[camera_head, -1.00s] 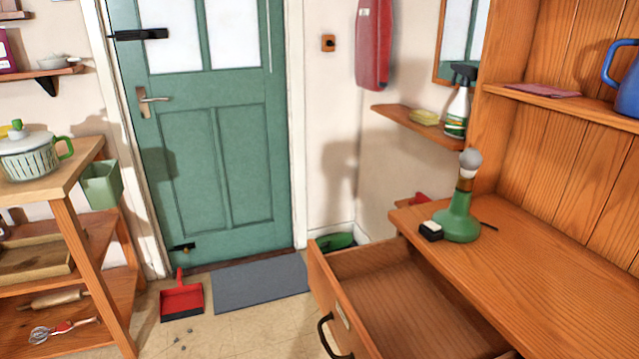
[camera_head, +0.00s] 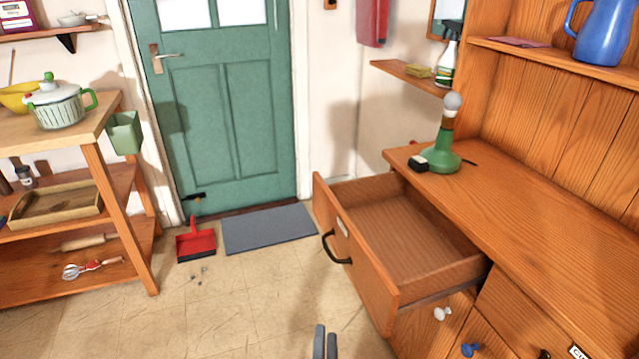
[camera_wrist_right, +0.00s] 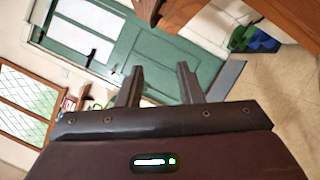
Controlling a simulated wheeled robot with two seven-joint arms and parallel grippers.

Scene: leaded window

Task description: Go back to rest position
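My right gripper (camera_head: 325,341) shows at the bottom edge of the head view, in front of the dresser's open drawer (camera_head: 362,262). In the right wrist view its two fingers (camera_wrist_right: 159,85) stand apart with nothing between them. It is clear of the drawer and touches nothing that I can see. My left gripper is not in view. The drawer is pulled out and looks empty inside.
The wooden dresser (camera_head: 560,235) fills the right side, with a green lamp (camera_head: 444,155) on top. A wooden shelf unit (camera_head: 120,215) stands at left. A red dustpan (camera_head: 196,244) and a grey mat (camera_head: 268,229) lie by the green door (camera_head: 225,120).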

